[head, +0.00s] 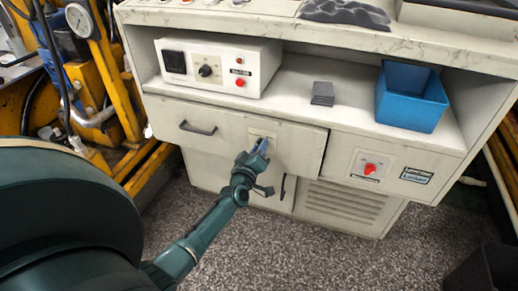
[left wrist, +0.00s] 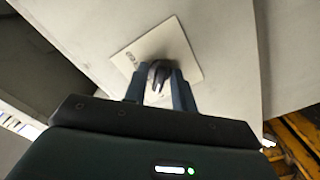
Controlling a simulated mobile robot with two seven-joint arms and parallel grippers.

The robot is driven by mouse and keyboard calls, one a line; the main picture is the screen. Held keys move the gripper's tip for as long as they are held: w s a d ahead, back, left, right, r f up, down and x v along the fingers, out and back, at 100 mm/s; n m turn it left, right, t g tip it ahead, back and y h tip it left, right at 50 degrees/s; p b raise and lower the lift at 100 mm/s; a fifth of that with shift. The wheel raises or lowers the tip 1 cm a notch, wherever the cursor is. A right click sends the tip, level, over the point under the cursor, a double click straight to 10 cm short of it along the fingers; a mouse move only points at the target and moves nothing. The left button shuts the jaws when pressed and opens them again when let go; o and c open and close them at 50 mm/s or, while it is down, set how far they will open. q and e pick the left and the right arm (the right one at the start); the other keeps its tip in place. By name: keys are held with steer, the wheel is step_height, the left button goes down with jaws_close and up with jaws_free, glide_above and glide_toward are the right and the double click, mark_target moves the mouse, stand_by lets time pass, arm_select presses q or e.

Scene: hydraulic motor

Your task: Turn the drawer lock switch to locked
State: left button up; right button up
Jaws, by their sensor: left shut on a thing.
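My left gripper (head: 258,150) reaches the front of the white drawer (head: 230,135), right of its dark handle (head: 198,128). In the left wrist view its two blue fingers (left wrist: 159,84) are shut on a dark switch knob (left wrist: 158,70), which stands on a pale square plate (left wrist: 180,47). In the head view the plate (head: 263,136) shows just above the fingertips, and the knob is hidden. The drawer looks closed. The marking on the plate and the knob's exact angle are too small to read. My right gripper is not in view.
A control box (head: 255,77), a grey block (head: 322,93) and a blue bin (head: 411,97) stand on the shelf. Yellow machinery (head: 115,75) is at left.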

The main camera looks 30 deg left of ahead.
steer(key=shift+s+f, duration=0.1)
arm_select(q)
steer(key=o, duration=0.7)
